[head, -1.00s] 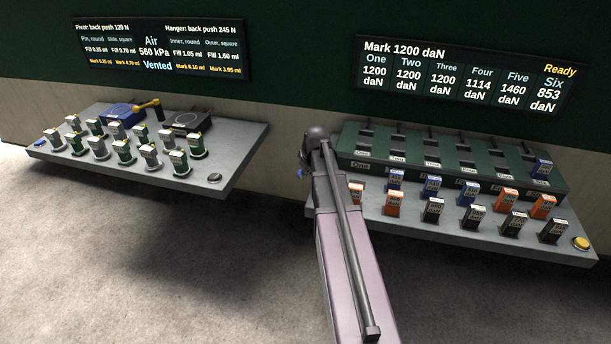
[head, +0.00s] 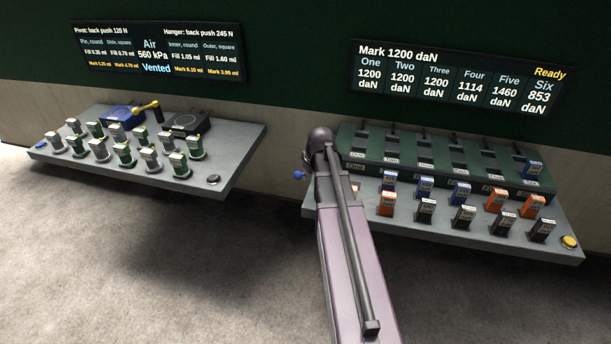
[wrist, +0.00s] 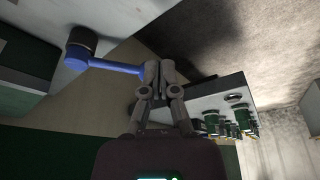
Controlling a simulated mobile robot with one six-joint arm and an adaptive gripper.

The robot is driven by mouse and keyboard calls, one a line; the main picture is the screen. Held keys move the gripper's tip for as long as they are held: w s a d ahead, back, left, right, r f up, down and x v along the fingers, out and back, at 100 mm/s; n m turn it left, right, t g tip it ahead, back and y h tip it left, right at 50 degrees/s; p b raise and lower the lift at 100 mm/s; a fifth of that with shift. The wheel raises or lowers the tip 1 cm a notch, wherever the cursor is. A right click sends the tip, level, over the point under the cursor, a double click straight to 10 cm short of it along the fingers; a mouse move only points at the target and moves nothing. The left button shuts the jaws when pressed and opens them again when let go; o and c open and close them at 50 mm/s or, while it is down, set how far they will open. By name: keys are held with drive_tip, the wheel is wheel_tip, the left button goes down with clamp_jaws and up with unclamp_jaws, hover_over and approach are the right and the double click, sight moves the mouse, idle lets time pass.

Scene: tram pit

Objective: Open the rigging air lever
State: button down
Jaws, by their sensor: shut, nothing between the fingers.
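A blue lever (wrist: 115,67) on a dark round hub (wrist: 82,42) shows in the wrist view, on the edge of a grey board. Its free end lies right beside my gripper (wrist: 160,66), at the left finger; I cannot tell whether they touch. My gripper is shut and empty. In the head view only a small blue part (head: 298,174) shows left of my arm, which hides the rest and my fingers. No label on the lever is readable. The left display (head: 158,52) reads "Air 560 kPa" and "Vented".
The left board (head: 215,160) carries several green and grey blocks and a yellow handle (head: 146,106) on a blue block. The right board (head: 430,225) holds a green rack, several coloured blocks and a yellow button (head: 569,241). Open floor (head: 200,270) lies in front.

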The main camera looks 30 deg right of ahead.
drive_tip(key=p+v, duration=0.6)
drive_tip(key=v, duration=0.1)
drive_tip(key=shift+a, duration=0.25)
idle(0.6)
drive_tip(key=s+a+m+g, duration=0.1)
drive_tip(key=s+a, duration=0.4)
drive_tip(key=a, duration=0.8)
drive_tip(key=s+a+m+g, duration=0.1)
drive_tip(key=s+a, duration=0.5)
drive_tip(key=a, duration=0.7)
drive_tip(key=shift+f+g+h, duration=0.3)
drive_tip(key=shift+f+g, duration=0.1)
drive_tip(key=shift+g, duration=0.3)
drive_tip(key=shift+s, duration=0.1)
drive_tip(key=shift+d, duration=0.1)
